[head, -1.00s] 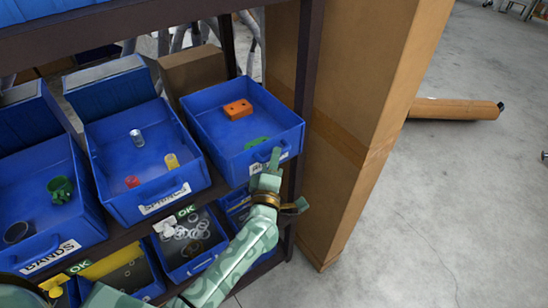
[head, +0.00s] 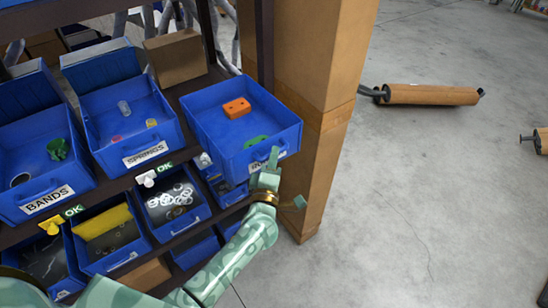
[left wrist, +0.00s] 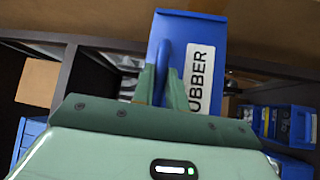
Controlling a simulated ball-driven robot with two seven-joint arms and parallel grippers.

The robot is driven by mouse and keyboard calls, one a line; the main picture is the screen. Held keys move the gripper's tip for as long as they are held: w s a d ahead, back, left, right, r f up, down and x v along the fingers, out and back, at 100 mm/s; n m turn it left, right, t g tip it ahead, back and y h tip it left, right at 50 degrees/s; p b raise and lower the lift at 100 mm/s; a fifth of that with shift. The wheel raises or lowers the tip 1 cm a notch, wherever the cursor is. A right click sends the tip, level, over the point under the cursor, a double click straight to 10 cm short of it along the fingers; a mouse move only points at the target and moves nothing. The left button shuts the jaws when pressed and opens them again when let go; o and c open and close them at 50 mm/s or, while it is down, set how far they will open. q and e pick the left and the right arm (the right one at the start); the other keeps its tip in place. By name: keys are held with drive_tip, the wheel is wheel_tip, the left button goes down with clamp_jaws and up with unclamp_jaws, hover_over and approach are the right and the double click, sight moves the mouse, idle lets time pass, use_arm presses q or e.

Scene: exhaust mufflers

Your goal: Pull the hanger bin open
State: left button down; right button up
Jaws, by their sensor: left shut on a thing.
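The hanger bin is the blue open-topped bin (head: 205,122) at the right end of the upper shelf in the head view. It holds an orange block (head: 237,108) and a flat green piece near its front. It sticks out further than its neighbours. My left gripper (head: 270,164) is at its front and hides part of the label. In the left wrist view, the bin's front (left wrist: 205,30) has a label reading RUBBER (left wrist: 199,78). The left gripper's fingers (left wrist: 163,80) are shut on the blue handle (left wrist: 162,58). My right gripper is not in view.
The SPRINGS bin (head: 172,128) and BANDS bin (head: 30,210) stand to the left. Smaller bins (head: 205,208) are on the shelf below. A tall cardboard box (head: 318,70) stands close on the right. Open concrete floor with a brown cylinder (head: 430,94) lies beyond.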

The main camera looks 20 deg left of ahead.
use_arm(q)
drive_tip(key=shift+f, duration=0.1)
drive_tip(key=c, duration=1.6)
unclamp_jaws()
drive_tip(key=shift+o, duration=1)
drive_tip(key=shift+s, duration=0.1)
drive_tip(key=s+d+f+b, duration=0.1)
drive_tip(key=s+f, duration=0.1)
drive_tip(key=s, duration=1.4)
drive_tip(key=shift+d, duration=0.4)
